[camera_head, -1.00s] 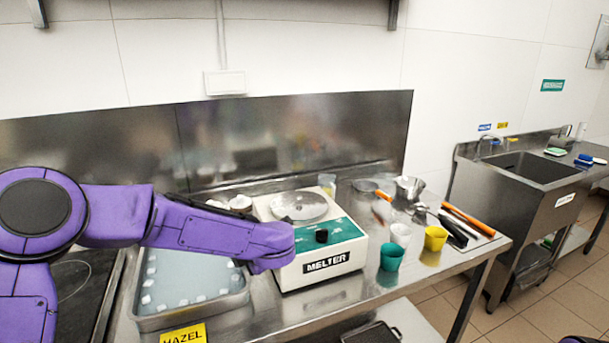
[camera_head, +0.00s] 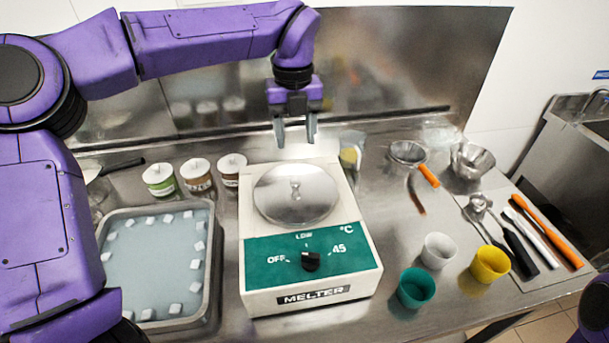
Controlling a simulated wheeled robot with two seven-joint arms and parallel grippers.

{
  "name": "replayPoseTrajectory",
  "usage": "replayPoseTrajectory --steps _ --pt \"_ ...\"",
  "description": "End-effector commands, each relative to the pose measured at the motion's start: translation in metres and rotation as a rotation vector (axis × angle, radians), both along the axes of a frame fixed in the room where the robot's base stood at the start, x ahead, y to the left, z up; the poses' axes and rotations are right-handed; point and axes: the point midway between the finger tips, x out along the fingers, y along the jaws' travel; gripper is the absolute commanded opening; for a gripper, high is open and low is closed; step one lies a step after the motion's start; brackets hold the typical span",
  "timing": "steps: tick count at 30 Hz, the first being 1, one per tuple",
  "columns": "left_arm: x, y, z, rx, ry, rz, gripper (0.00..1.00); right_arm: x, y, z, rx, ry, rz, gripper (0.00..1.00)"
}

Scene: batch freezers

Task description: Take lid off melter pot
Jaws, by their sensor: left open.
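The melter (camera_head: 310,296) is a white box with a green front panel and a black knob, standing on the steel counter. Its round steel lid (camera_head: 296,204) sits on top, with a small knob (camera_head: 295,187) at its middle. The pot under the lid is hidden. My left gripper (camera_head: 296,138) points down, open and empty, with its fingers apart. In the picture it is just above the lid's back edge, apart from the lid knob. My right gripper is not in view.
A tray (camera_head: 209,290) with white cubes is left of the melter. Several jars (camera_head: 196,175) stand behind the tray. Green (camera_head: 416,288), white (camera_head: 438,250) and yellow (camera_head: 490,264) cups are at the right. A sieve (camera_head: 408,153), steel bowl (camera_head: 473,161) and several utensils lie farther right.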

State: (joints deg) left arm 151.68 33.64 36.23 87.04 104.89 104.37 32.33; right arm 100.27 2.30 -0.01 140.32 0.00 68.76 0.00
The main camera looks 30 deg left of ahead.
Motion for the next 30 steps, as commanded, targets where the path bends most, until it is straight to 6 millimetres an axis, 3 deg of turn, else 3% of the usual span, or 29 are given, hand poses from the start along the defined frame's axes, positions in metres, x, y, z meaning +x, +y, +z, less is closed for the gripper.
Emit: replayPoseTrajectory --steps 8,18,27,30 --pt "0.003 -0.013 -0.044 0.004 0.003 -0.015 0.54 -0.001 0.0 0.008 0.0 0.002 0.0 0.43" --pt "0.003 -0.004 -0.098 0.006 0.01 -0.005 0.54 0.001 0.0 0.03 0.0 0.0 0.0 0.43" --pt "0.004 -0.007 -0.108 0.005 0.006 -0.009 0.54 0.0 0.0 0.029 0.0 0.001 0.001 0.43" --pt "0.004 -0.007 -0.108 0.005 0.006 -0.009 0.21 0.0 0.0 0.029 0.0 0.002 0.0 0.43"
